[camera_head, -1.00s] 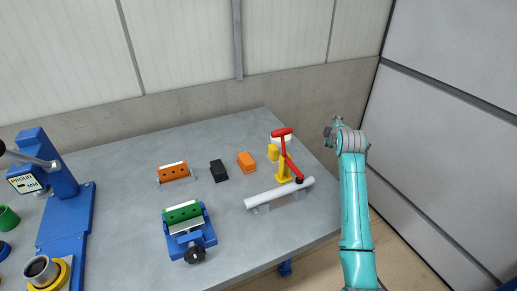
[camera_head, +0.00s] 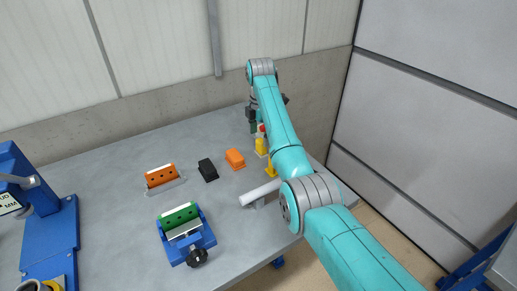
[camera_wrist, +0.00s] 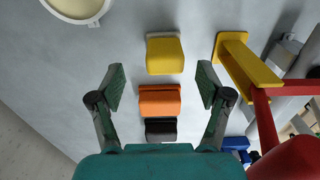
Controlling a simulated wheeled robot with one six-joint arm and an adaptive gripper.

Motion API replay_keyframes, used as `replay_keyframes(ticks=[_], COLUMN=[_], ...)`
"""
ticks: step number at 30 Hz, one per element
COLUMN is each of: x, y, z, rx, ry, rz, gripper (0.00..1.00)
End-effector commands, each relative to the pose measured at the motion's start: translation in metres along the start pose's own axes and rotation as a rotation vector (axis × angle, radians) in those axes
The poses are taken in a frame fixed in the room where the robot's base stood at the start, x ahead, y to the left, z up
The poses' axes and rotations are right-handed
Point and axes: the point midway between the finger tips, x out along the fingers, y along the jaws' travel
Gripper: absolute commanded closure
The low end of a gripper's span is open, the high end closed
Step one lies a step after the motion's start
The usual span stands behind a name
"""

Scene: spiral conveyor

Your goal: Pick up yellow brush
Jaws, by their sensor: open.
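The yellow brush (camera_wrist: 165,56) lies on the grey table in the wrist view, a yellow block with a pale strip along its far edge. In the head view the yellow brush (camera_head: 261,147) is partly hidden by my arm. My gripper (camera_wrist: 161,88) is open and empty, its dark green fingers spread left and right of the row of brushes. The yellow brush lies a little beyond the fingertips in the picture, and no finger touches it. In the head view my gripper (camera_head: 254,120) hangs over the table's back right area, partly hidden.
An orange brush (camera_wrist: 160,101) and a black brush (camera_wrist: 161,130) lie in line below the yellow one. A yellow stand (camera_wrist: 247,64) with a red lever (camera_wrist: 268,128) rises close on the right. A round pale container (camera_wrist: 78,8) is at upper left.

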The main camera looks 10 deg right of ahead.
Motion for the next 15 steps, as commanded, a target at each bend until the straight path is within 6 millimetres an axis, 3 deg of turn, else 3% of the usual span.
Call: replay_keyframes(ticks=[15], x=[0.054], y=[-0.005], z=[0.001], rx=[0.002], ry=[-0.001], rz=[0.002], gripper=[0.23])
